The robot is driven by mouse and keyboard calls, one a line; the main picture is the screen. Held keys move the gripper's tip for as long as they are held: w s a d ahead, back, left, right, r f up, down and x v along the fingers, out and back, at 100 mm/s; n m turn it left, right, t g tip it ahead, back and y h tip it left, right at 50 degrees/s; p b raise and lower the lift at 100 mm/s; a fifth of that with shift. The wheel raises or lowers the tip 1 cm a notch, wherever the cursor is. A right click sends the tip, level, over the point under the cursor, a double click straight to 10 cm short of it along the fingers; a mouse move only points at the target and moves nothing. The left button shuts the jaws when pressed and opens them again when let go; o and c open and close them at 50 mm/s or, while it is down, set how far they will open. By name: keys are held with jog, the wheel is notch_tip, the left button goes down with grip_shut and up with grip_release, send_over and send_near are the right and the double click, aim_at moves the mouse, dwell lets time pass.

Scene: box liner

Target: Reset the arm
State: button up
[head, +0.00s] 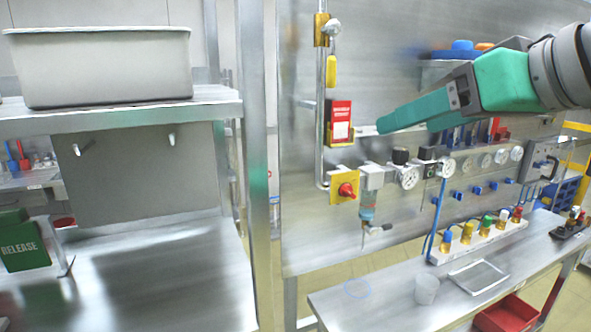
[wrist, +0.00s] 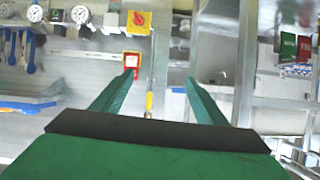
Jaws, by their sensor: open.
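My gripper (head: 382,124) is green and reaches in from the right in the head view, in front of the metal back panel. In the wrist view my gripper (wrist: 160,80) shows its two long fingers spread apart with nothing between them. A red and white tag box (head: 340,122) hangs on the panel just left of the fingertips in the head view. It also shows near the left fingertip in the wrist view. I cannot tell whether the fingers touch anything, but no contact shows.
A yellow plate with a red knob (head: 346,189), gauges (head: 409,178) and pipes line the panel. A grey bin (head: 105,68) sits on the left shelf. Coloured fittings (head: 485,229), a clear cup (head: 427,289) and a metal tray (head: 478,277) stand on the lower bench.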

jog(key=w+f+m+t+y, duration=0.1)
jog(key=w+f+m+t, duration=0.2)
jog(key=w+f, duration=0.7)
jog(key=w+f+m+t+y, duration=0.15)
jog(key=w+f, duration=0.35)
jog(key=f, duration=0.8)
jog(key=s+a+f+m+t+h, duration=0.1)
jog(key=a+f+m+h, duration=0.2)
jog(key=f, duration=1)
jog(key=s+a+f+m+t+h, duration=0.1)
jog(key=s+a+f+m+h, duration=0.2)
jog(key=f, duration=1.1)
jog(key=s+a+f+g+h, duration=0.1)
jog(key=s+a+f, duration=0.3)
jog(key=s+f, duration=0.5)
jog(key=s+a+f+g+h, duration=0.1)
jog(key=s+a+f+h, duration=0.15)
jog(key=s+f, duration=0.65)
jog(key=s+a+n+y, duration=0.1)
jog(key=s+a+n, duration=0.1)
jog(key=s, duration=1)
jog(key=s+a+r+n, duration=0.1)
jog(key=s+n, duration=0.3)
jog(key=s, duration=0.8)
jog(key=shift+s+a+r+g+y, duration=0.2)
jog(key=shift+s+a+g+y, duration=0.15)
jog(key=shift+a, duration=0.45)
